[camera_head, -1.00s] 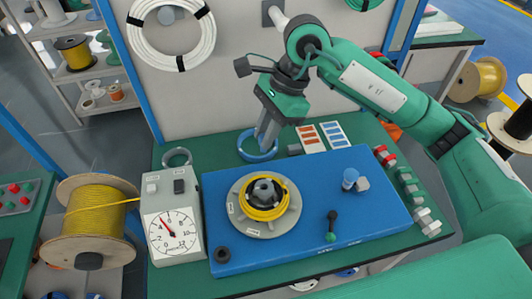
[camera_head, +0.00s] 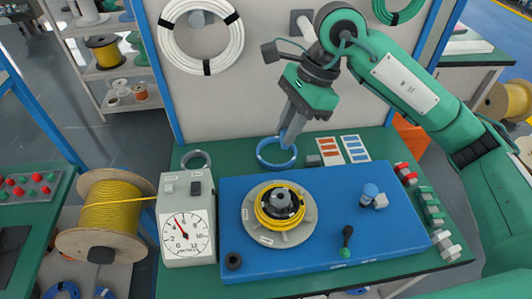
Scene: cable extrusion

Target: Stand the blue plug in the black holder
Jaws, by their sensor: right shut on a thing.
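A small blue plug-like piece (camera_head: 370,190) stands on the right part of the blue board, beside a small grey block (camera_head: 380,202). A small black ring-shaped holder (camera_head: 233,260) sits at the board's front left corner; I cannot tell for sure that it is the task's holder. My right gripper (camera_head: 287,143) points down behind the board, shut at the rim of a blue ring-shaped coil (camera_head: 262,161). The coil appears to rest on the green table. The fingertips are small and partly hard to make out. My left gripper is not in view.
A round grey fixture with a yellow coil (camera_head: 282,205) fills the middle of the blue board (camera_head: 330,240). A black lever with a green base (camera_head: 346,242) stands to its right. A dial box (camera_head: 186,235) and a yellow spool (camera_head: 110,210) are at the left.

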